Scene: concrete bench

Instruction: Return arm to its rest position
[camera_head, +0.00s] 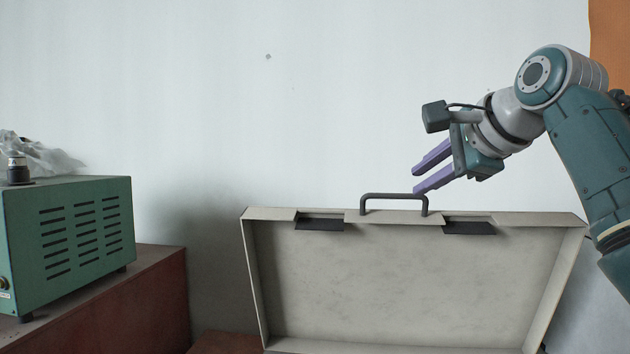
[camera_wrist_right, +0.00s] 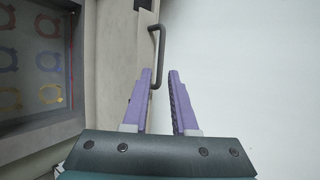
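My right arm (camera_head: 595,150) comes in from the right in the head view. Its gripper (camera_head: 416,180) has purple fingers, spread apart with nothing between them. It is just above and beside the dark handle (camera_head: 394,196) of a raised case lid (camera_head: 400,280). In the right wrist view the fingers (camera_wrist_right: 160,75) are open, and the handle (camera_wrist_right: 154,50) shows just beyond the left fingertip. I cannot tell whether they touch. My left gripper is in neither view.
A green metal box with vents (camera_head: 70,235) stands on a reddish-brown surface (camera_head: 120,310) at the left. The wrist view shows a panel with coloured ring shapes (camera_wrist_right: 45,50) at the left.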

